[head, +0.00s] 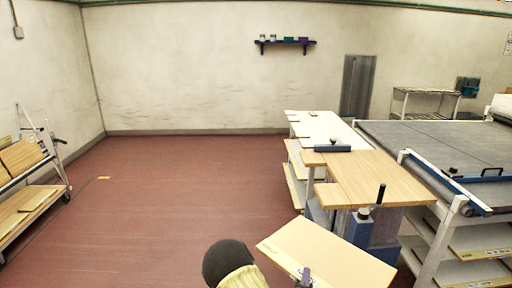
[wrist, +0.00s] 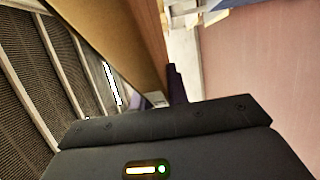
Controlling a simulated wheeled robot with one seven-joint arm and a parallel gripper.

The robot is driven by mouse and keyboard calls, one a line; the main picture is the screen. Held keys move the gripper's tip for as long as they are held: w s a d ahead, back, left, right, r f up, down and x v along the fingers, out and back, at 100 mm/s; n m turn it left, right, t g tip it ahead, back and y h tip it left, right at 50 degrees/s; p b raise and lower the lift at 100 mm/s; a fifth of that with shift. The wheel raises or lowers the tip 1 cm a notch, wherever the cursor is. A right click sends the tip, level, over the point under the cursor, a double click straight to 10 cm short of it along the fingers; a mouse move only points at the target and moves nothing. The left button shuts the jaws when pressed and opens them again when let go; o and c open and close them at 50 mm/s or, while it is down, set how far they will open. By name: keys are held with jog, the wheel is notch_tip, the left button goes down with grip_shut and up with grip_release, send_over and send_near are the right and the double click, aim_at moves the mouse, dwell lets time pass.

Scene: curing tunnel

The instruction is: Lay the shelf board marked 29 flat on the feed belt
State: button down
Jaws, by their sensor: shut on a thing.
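A pale wood board (head: 325,255) is in my gripper (head: 304,277) at the bottom of the head view, held in front of the wood-topped bench. I cannot read a number on it. In the wrist view the board (wrist: 128,40) rises from the gripper (wrist: 170,88), with a dark purple finger against it. The other finger is mostly hidden. The feed belt appears to be the wide grey surface (head: 435,138) at the right of the head view, beyond the bench. My gripper and the board are apart from it.
A bench (head: 375,172) with a wood top, a blue bar (head: 332,149) and a black upright handle (head: 381,193) stands between the board and the belt. A blue-edged rail (head: 445,182) runs along the belt's near side. A cart with boards (head: 25,205) stands left; the red floor between is clear.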

notch_tip(320, 180, down, 10)
jog(key=b, duration=0.7)
jog(key=shift+r, duration=0.15)
jog(key=shift+s+n+p, duration=0.25)
jog(key=shift+n+p, duration=0.05)
jog(key=shift+p, duration=0.1)
jog(key=s+n+y+p, duration=0.2)
jog(key=s+y+p, duration=0.3)
jog(key=p, duration=0.6)
jog(key=shift+s+n+t+p, duration=0.35)
jog(key=shift+s+n+t, duration=0.05)
jog(key=shift+s, duration=0.1)
